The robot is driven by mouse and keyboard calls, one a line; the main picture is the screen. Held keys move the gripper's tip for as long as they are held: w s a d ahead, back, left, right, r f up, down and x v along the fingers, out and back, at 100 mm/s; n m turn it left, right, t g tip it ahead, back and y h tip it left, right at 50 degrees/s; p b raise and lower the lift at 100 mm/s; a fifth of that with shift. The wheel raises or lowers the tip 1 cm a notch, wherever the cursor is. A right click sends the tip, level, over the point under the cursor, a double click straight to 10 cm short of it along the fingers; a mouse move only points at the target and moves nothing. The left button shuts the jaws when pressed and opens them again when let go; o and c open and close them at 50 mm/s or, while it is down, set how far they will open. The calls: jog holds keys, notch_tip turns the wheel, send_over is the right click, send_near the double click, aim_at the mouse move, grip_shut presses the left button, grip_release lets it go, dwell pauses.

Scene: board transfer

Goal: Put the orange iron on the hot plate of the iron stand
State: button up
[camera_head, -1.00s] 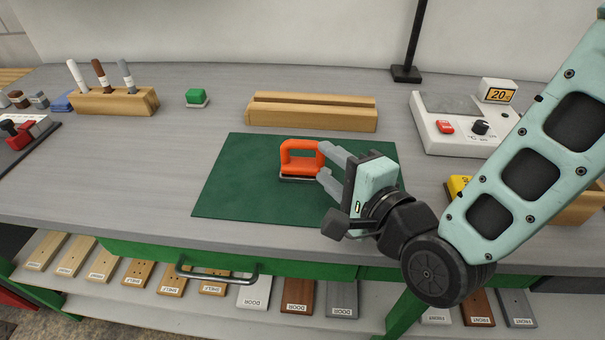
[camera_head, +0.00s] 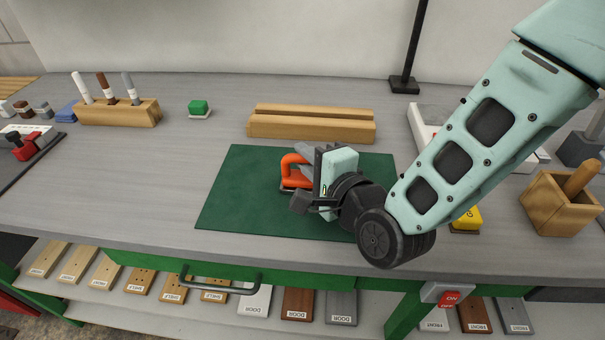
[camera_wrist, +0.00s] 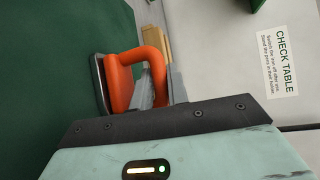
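The orange iron (camera_head: 289,168) stands at the middle of the green mat (camera_head: 235,195), with its dark base down. It also shows in the wrist view (camera_wrist: 121,85), its looped handle towards my gripper. My gripper (camera_head: 304,164) reaches it from the right. In the wrist view my fingers (camera_wrist: 161,85) are close together on either side of the handle bar, shut on it. I cannot see a gap under the iron. The white iron stand (camera_head: 419,130) with its grey hot plate (camera_head: 435,113) is at the back right. My arm hides most of it, including its display.
A long grooved wooden block (camera_head: 310,128) lies behind the mat. A green block (camera_head: 198,108) and a wooden pen holder (camera_head: 118,112) stand back left. A yellow object (camera_head: 468,217) and a wooden box (camera_head: 562,205) are at right. A black post (camera_head: 405,85) rises behind.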

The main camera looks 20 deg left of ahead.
grip_shut()
jog(key=shift+r, duration=0.15)
